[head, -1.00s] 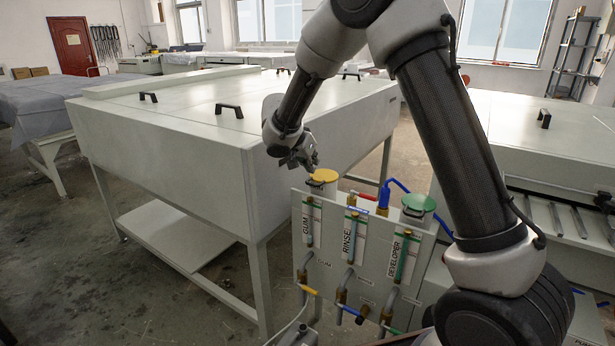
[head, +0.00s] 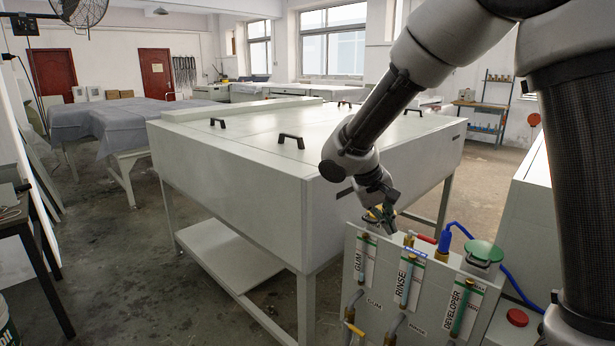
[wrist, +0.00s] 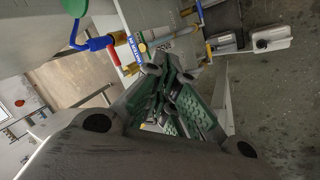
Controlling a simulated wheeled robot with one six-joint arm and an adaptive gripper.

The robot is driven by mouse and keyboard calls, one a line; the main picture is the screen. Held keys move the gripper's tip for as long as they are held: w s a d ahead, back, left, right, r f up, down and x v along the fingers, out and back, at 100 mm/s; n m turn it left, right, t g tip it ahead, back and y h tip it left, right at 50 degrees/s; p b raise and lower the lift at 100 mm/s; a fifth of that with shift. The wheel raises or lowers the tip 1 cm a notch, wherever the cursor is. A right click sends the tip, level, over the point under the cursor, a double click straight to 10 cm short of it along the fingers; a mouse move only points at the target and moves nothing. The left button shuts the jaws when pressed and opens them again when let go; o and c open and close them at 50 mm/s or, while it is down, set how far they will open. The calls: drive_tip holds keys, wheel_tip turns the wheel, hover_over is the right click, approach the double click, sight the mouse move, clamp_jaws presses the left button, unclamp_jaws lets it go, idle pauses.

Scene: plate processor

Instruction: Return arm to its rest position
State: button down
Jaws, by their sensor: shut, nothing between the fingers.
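My gripper (head: 382,212) hangs pointing down from my arm, close above the GUM end of the panel (head: 343,274) in the head view.
A large pale processor cabinet (head: 235,180) with black handles stands beside the gripper. A green lid (head: 484,251), a blue valve (head: 444,241) and a blue hose (head: 515,285) are at the panel's right. A covered table (head: 120,125) stands at the left. Open floor lies between.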

drive_tip(key=s+d+r+y, duration=0.1)
drive_tip(key=s+d+r, duration=0.2)
drive_tip(key=s+d, duration=0.2)
drive_tip(key=s+d+r+t+y, duration=0.1)
drive_tip(key=s+d+r, duration=0.3)
drive_tip(key=s, duration=0.7)
drive_tip(key=s+d+r+m+t+y, duration=0.1)
drive_tip(key=s+d+r+y, duration=0.2)
drive_tip(key=s+d, duration=0.4)
drive_tip(key=shift+s+r, duration=0.55)
drive_tip(key=shift+s, duration=0.15)
